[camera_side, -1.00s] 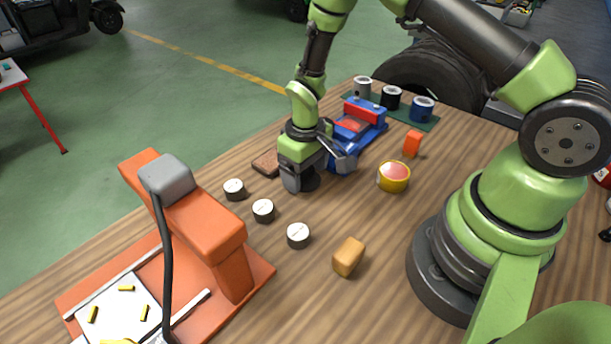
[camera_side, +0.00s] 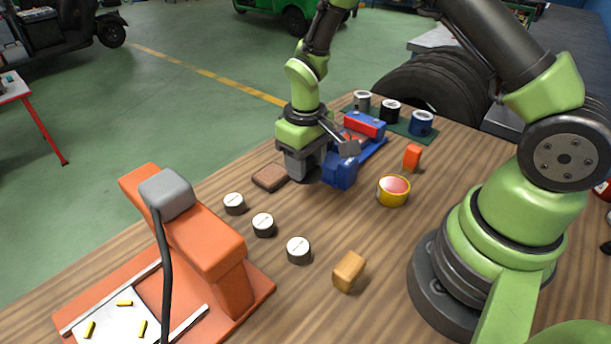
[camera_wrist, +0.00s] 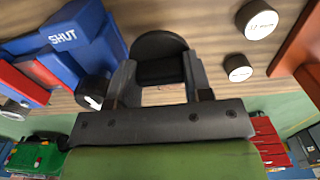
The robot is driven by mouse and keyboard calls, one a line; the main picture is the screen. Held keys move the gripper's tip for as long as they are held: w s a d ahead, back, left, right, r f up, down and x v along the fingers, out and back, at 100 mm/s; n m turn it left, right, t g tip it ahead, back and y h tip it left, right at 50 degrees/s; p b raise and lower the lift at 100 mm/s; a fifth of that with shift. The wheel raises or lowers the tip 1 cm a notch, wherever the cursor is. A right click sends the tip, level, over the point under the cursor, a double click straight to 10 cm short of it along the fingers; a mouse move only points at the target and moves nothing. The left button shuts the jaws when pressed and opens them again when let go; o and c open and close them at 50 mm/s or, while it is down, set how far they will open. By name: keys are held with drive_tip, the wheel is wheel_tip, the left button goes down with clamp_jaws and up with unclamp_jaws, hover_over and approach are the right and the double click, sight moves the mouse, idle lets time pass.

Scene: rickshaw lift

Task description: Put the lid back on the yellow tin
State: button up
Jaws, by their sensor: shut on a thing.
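The yellow tin (camera_side: 393,192) stands upright on the bench, right of my gripper in the side view. Its top is open and shows a pinkish-red inside. My gripper (camera_side: 304,170) is above the bench beside the blue device, shut on a black round piece that looks like a lid. In the wrist view this black lid (camera_wrist: 160,60) sits between the two fingers of my gripper (camera_wrist: 160,85). My fingers hide part of it. The tin is not clearly seen in the wrist view.
A blue and red device (camera_side: 340,172), marked SHUT in the wrist view (camera_wrist: 65,38), is close to my gripper. An orange press (camera_side: 205,240) stands front left.

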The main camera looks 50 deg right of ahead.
wheel_tip(320, 180, up, 3)
drive_tip(key=shift+s+d+r, duration=0.3)
drive_tip(key=shift+s+d, duration=0.1)
drive_tip(key=shift+d, duration=0.2)
drive_tip(key=shift+s+d+r, duration=0.3)
drive_tip(key=shift+s+d, duration=0.1)
drive_tip(key=shift+d, duration=0.15)
drive_tip(key=s+d, duration=0.4)
drive_tip(key=shift+d+r, duration=0.15)
approach(394, 185)
drive_tip(key=shift+f, duration=3.1)
drive_tip(key=shift+f, duration=0.15)
